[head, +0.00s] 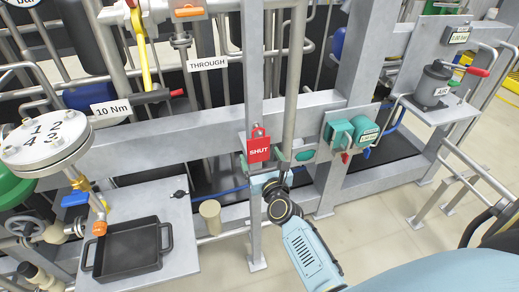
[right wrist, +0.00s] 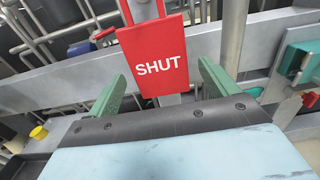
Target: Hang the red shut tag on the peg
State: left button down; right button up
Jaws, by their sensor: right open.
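The red SHUT tag (head: 258,150) hangs upright against a grey upright post in the middle of the head view, its loop at the top. A peg behind the loop is too small to make out. My right gripper (head: 262,160) is open just in front of and below the tag. In the right wrist view, the tag (right wrist: 155,55) shows large beyond and between the two green fingers of the gripper (right wrist: 160,85), with visible room on both sides and no clear contact. The tag's top is cut off there. My left gripper is not in view.
Teal valve boxes (head: 345,132) sit on the frame right of the tag. A black tray (head: 127,250) stands on a grey plate at the lower left. Pipes and beams fill the back; floor is open lower right.

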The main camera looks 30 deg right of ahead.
aim_at(259, 150)
jog(key=shift+c, duration=0.4)
jog(key=c, duration=0.8)
jog(key=shift+c, duration=0.2)
jog(key=shift+r, duration=0.15)
jog(key=shift+r+p, duration=0.55)
jog(key=shift+p, duration=0.05)
jog(key=shift+s, duration=0.1)
jog(key=shift+v, duration=1.65)
jog(key=shift+s+a, duration=0.1)
